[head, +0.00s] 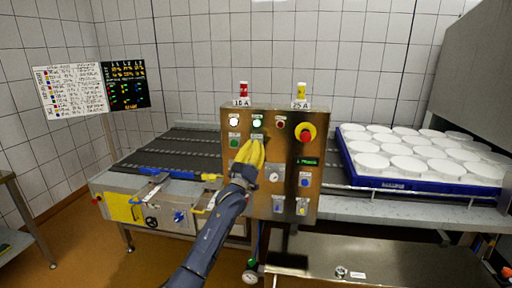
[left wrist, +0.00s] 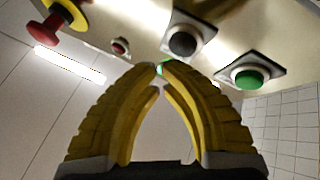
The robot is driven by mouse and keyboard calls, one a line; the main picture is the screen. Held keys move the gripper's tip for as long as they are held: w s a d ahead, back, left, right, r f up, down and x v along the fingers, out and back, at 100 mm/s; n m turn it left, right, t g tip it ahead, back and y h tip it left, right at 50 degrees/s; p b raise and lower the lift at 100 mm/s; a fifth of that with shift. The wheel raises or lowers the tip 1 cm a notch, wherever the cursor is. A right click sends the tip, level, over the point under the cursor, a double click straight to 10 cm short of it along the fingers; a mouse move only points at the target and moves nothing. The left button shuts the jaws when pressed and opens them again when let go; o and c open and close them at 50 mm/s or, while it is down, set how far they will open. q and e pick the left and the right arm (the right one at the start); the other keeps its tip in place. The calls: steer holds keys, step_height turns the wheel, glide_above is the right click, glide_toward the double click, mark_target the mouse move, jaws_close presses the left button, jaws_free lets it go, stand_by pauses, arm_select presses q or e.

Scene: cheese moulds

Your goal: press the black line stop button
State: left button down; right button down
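A steel control panel (head: 290,165) stands in the middle of the head view. My left gripper (head: 258,143) is in front of its upper buttons, its yellow fingers shut with nothing between them. In the left wrist view, the black button (left wrist: 185,42) sits on a square plate just beyond and right of the fingertips (left wrist: 160,67). A gap seems to remain, but I cannot tell how wide. In the head view, my fingers hide the black button. A green button (left wrist: 250,75) lies to its right and a small red button (left wrist: 120,46) to its left in the wrist view.
A red emergency stop (head: 306,134) on yellow is at the panel's upper right. White and green lamps (head: 257,122) line the top. A blue tray (head: 356,178) of white moulds (head: 410,165) stands right; a dark conveyor (head: 180,150) runs left. A steel bench (head: 390,262) stands in front.

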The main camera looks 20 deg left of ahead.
arm_select(q)
steer(key=shift+w, duration=0.1)
stand_by(0.6)
steer(key=shift+w, duration=0.3)
steer(key=shift+w+a, duration=0.1)
steer(key=shift+w, duration=0.4)
stand_by(0.9)
steer(key=shift+s, duration=0.95)
steer(key=shift+s+d, duration=0.2)
steer(key=shift+s, duration=1.05)
steer(key=shift+s+d, duration=0.15)
steer(key=shift+s, duration=1.05)
